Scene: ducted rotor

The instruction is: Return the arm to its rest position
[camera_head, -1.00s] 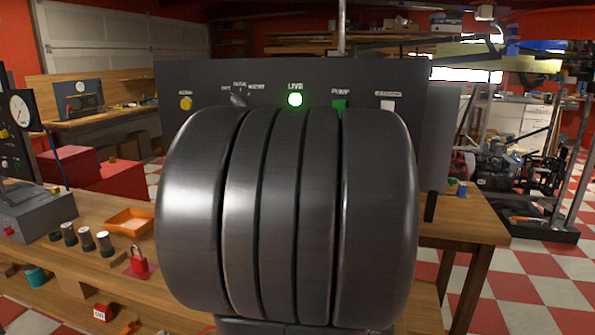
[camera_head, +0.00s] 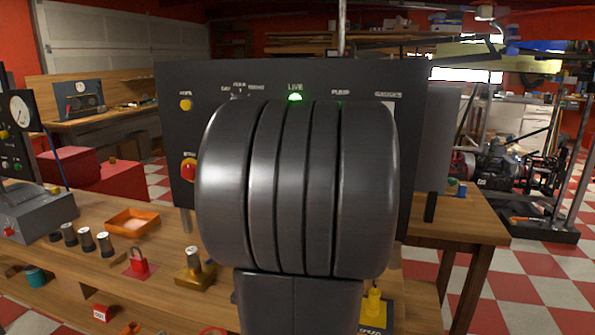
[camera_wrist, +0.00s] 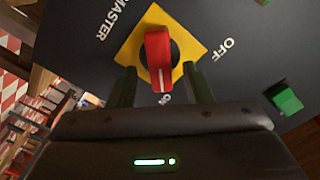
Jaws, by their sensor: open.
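My gripper (camera_wrist: 159,70) shows in the wrist view with its two dark fingers apart, open and empty. Between and just beyond the fingertips is a red switch handle (camera_wrist: 159,55) on a yellow plate (camera_wrist: 130,47), marked MASTER, OFF and ON. The handle's white line points toward ON. I cannot tell whether the fingers touch it. In the head view my own large dark arm links fill the middle and hide my gripper and the master switch. Behind them stands the dark control panel (camera_head: 170,100), with its green LIVE lamp (camera_head: 295,98) lit.
The wooden bench (camera_head: 80,275) holds an orange tray (camera_head: 132,221), a red padlock (camera_head: 139,262), several dark cylinders (camera_head: 87,239) and a brass-coloured block (camera_head: 193,272). A red button (camera_head: 188,168) is on the panel's left. A green button (camera_wrist: 286,99) is right of my gripper.

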